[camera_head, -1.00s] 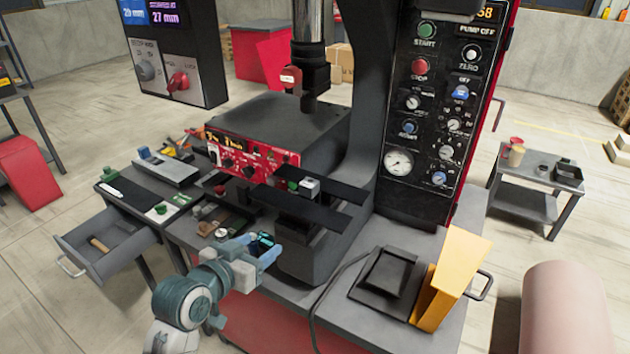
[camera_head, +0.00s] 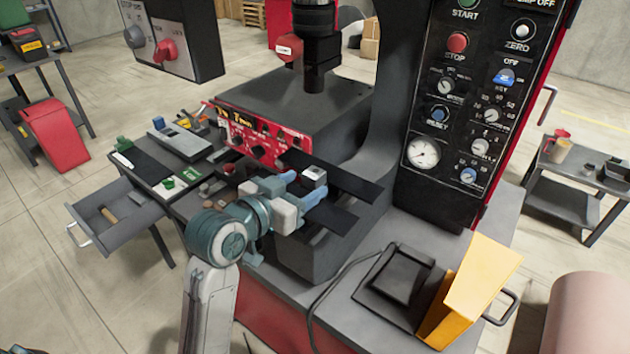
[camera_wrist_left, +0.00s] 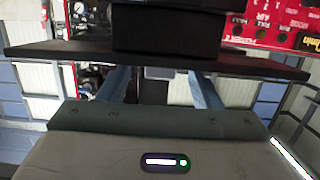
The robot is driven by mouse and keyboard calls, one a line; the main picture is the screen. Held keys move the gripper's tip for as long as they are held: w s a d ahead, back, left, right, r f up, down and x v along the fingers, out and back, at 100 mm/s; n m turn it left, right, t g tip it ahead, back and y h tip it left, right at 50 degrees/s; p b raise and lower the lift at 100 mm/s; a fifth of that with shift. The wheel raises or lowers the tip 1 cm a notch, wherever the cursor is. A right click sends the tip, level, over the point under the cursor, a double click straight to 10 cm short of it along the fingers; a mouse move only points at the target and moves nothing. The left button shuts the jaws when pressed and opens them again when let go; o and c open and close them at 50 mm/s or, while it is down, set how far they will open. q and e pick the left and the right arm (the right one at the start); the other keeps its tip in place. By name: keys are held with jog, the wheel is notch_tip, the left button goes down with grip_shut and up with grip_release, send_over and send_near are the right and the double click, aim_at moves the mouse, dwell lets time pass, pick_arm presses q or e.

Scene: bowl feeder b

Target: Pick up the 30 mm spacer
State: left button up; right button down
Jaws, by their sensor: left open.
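No readable label marks the 30 mm spacer, so I cannot tell which piece it is. A small grey block with a pale top (camera_head: 314,176) sits on the dark bars (camera_head: 352,183) at the front of the press. My left gripper (camera_head: 302,186) is open at these bars, its fingertips close to the block; contact cannot be told. In the left wrist view the two blue fingers (camera_wrist_left: 160,88) are apart, with a dark bar (camera_wrist_left: 260,66) crossing beyond them. A dark block (camera_wrist_left: 168,30) stands above that bar. Small pieces (camera_head: 209,187) lie on the bench left of my gripper, partly hidden.
A red control panel (camera_head: 262,138) stands just behind the gripper. An open drawer (camera_head: 115,215) juts out at the left. A yellow wedge-shaped part (camera_head: 472,292) and a black pedal-like box (camera_head: 398,280) stand on the bench at the right, with a cable nearby.

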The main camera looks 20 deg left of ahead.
aim_at(318, 169)
pick_arm(q)
jog(key=shift+w+d, duration=0.2)
jog(key=shift+w, duration=0.45)
jog(key=x, duration=0.1)
jog(key=p+x, duration=0.1)
jog(key=x, duration=0.1)
jog(key=p+x, duration=0.1)
jog(key=shift+w+r, duration=0.2)
jog(key=shift+r, duration=0.05)
jog(key=shift+w+d+f, duration=0.15)
jog(key=shift+w, duration=0.15)
pick_arm(e)
jog(key=r, duration=0.1)
jog(key=w, duration=0.1)
jog(key=r, duration=0.1)
jog(key=shift+w+d+r, duration=0.3)
jog(key=shift+r, duration=0.05)
pick_arm(q)
jog(key=shift+c, duration=0.5)
jog(key=c, duration=1)
pick_arm(e)
jog(key=shift+s+a, duration=0.1)
